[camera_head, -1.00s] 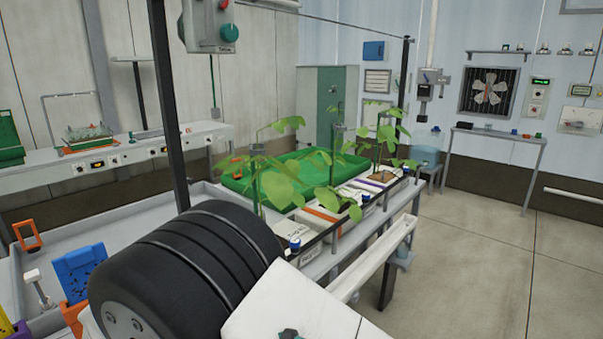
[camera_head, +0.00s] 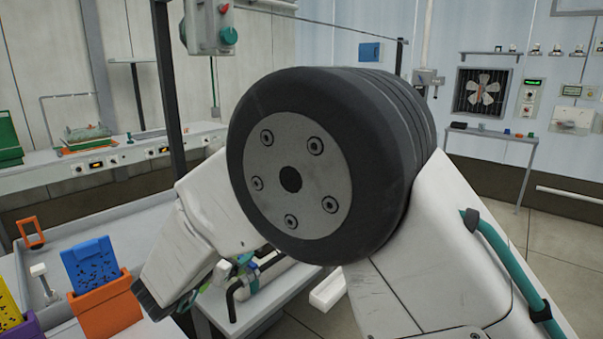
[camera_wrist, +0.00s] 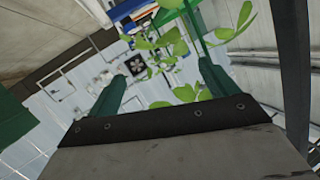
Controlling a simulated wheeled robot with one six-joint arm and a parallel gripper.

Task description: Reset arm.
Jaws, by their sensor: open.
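My gripper (camera_wrist: 163,76) shows in the wrist view with its two teal fingers spread apart and nothing between them that it grips. Green plant leaves (camera_wrist: 172,45) show beyond the fingers, some near the right finger; I cannot tell whether they touch. In the head view my folded white arm and its large black joint fill the middle, and I cannot make out the gripper there. The plants, the green tray and the labelled pots are hidden behind the arm in that view.
An orange holder with a blue card (camera_head: 90,265) stands at the lower left, close to my arm. A control box (camera_head: 208,25) hangs above on a dark post (camera_head: 168,75). A fan (camera_head: 482,92) is on the back wall. Open floor lies at the right.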

